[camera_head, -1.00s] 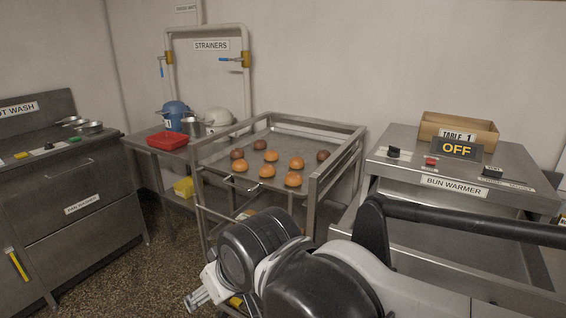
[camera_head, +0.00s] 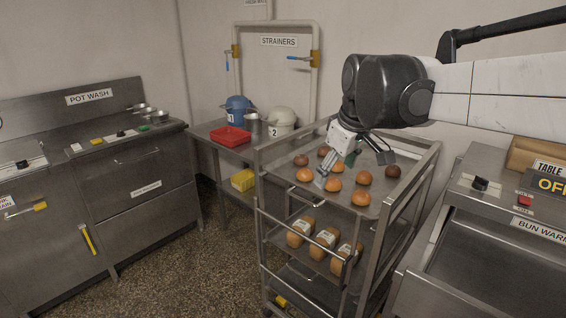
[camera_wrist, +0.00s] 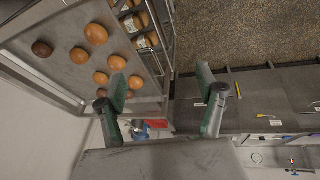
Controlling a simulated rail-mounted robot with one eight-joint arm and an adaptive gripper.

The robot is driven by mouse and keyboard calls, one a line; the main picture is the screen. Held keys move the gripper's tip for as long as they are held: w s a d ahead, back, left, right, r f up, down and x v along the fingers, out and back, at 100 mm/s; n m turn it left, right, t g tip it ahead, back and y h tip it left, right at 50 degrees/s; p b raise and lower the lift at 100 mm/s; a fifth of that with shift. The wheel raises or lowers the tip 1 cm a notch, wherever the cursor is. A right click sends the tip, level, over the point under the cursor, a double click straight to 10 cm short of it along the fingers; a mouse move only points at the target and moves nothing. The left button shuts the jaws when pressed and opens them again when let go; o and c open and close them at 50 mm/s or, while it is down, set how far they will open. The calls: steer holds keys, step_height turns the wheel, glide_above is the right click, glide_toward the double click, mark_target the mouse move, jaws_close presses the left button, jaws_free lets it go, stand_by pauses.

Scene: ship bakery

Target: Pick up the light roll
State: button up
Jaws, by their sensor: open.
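Several light, orange-brown rolls (camera_head: 333,184) lie on the top tray (camera_head: 284,190) of a metal rack cart, with a few dark brown rolls (camera_head: 393,171) toward its back and right. Which light roll is meant cannot be told. My gripper (camera_head: 352,169) is above the tray, fingers spread and empty, partly covering the view of it. In the wrist view, my gripper's two fingers (camera_wrist: 162,85) stand wide apart with nothing between them. Light rolls (camera_wrist: 97,33) and a dark roll (camera_wrist: 42,48) show to their left.
Packaged loaves (camera_head: 325,238) lie on the cart's lower shelf. Upright posts and rails (camera_head: 402,196) frame the tray. A bun warmer (camera_head: 484,225) stands close at the right. A side table with a red tub (camera_head: 230,136) and the pot wash unit (camera_head: 140,165) are at the left.

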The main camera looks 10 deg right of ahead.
steer(key=w+r+n+g+p, duration=0.25)
steer(key=w+n+p, duration=0.2)
steer(key=w, duration=1.15)
steer(key=n+g+y+p, duration=0.1)
steer(key=n+g+p, duration=0.1)
steer(key=n+p, duration=0.3)
glide_above(306, 170)
step_height(306, 170, down, 8)
steer(key=n, duration=0.1)
steer(key=f, duration=0.7)
steer(key=shift+s+a+f, duration=0.1)
steer(key=shift+s+f, duration=0.1)
steer(key=shift+f, duration=0.15)
steer(key=shift+w+f+p, duration=0.15)
steer(key=shift+f+p, duration=0.15)
steer(key=shift+f, duration=1.05)
steer(key=shift+w+f+p, duration=0.1)
steer(key=shift+f+p, duration=0.2)
steer(key=shift+f, duration=1)
steer(key=c, duration=1.1)
